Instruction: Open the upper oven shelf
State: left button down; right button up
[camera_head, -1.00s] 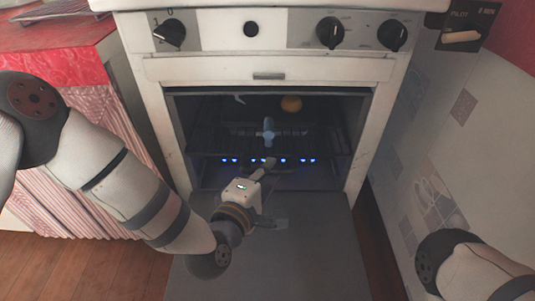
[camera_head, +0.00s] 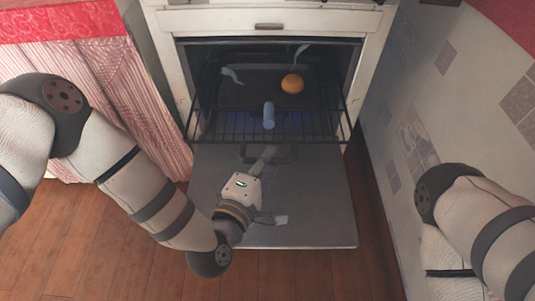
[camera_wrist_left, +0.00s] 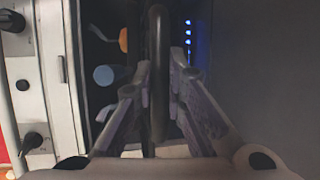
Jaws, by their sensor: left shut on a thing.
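The upper oven shelf is a dark wire rack (camera_head: 232,124), slid partly out of the oven above the lowered oven door (camera_head: 310,205). A looped handle (camera_head: 285,153) sits at its front edge. My left gripper (camera_head: 265,156) is at this handle. In the left wrist view, the handle's dark bar (camera_wrist_left: 159,40) runs between the fingers of the gripper (camera_wrist_left: 161,75), which is shut on it. An orange (camera_head: 292,84) and a blue cylinder (camera_head: 268,115) rest on the rack. My right gripper is out of view; only the right arm shows.
The white oven front (camera_head: 260,19) stands behind. A counter with a pink striped curtain (camera_head: 150,110) is at the left, and a tiled wall (camera_head: 425,110) at the right. Wooden floor (camera_head: 110,240) lies clear in front.

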pick_arm(q)
jog(key=c, duration=1.6)
grip_release()
jog(key=shift+a, duration=0.1)
jog(key=v, duration=1.2)
